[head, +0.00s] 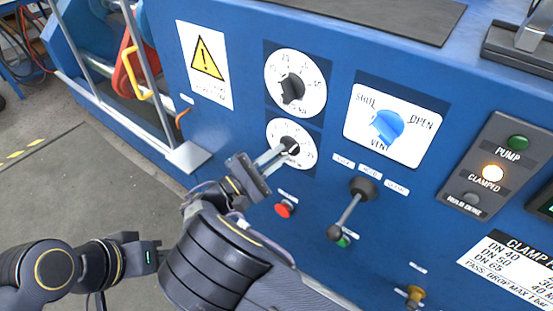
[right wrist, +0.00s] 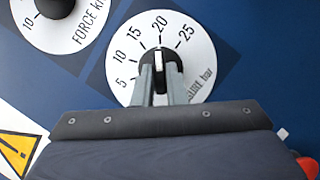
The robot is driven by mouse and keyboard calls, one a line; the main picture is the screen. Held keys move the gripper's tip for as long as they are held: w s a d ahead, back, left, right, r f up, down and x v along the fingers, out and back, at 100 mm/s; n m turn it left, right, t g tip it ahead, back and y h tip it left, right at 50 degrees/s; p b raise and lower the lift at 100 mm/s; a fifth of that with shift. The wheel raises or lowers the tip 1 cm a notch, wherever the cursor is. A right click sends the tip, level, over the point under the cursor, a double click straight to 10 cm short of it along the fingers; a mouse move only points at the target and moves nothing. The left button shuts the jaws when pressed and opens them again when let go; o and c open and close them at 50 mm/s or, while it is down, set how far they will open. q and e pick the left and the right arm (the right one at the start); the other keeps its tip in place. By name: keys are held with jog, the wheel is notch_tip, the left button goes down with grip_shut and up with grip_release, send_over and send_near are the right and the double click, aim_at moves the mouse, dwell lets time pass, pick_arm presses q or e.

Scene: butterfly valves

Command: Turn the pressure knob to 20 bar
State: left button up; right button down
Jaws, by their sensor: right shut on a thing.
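The pressure knob is a small black knob (right wrist: 158,56) with a white pointer line, on a round white dial (right wrist: 120,72) marked in bar. In the right wrist view the pointer line points at about the 20 mark. In the head view this dial (head: 301,133) is the lower of two on the blue panel. My right gripper (head: 283,150) is shut on the knob, with one finger on each side of it.
A force dial (head: 315,95) sits just above. To the right are a blue valve selector (head: 386,125), a lever (head: 348,213) and indicator lights, with the clamped light (head: 493,172) lit. A red button (head: 285,208) is below the gripper. A yellow warning sign (head: 205,65) is upper left.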

pick_arm(q)
jog(key=shift+f, duration=0.2)
pick_arm(e)
jog(key=shift+f+m, duration=0.1)
jog(key=shift+m, duration=0.3)
jog(key=c, duration=1.5)
grip_release()
jog(key=shift+o, duration=0.2)
pick_arm(q)
jog(key=shift+a, duration=0.1)
pick_arm(e)
jog(key=shift+s+a, duration=0.1)
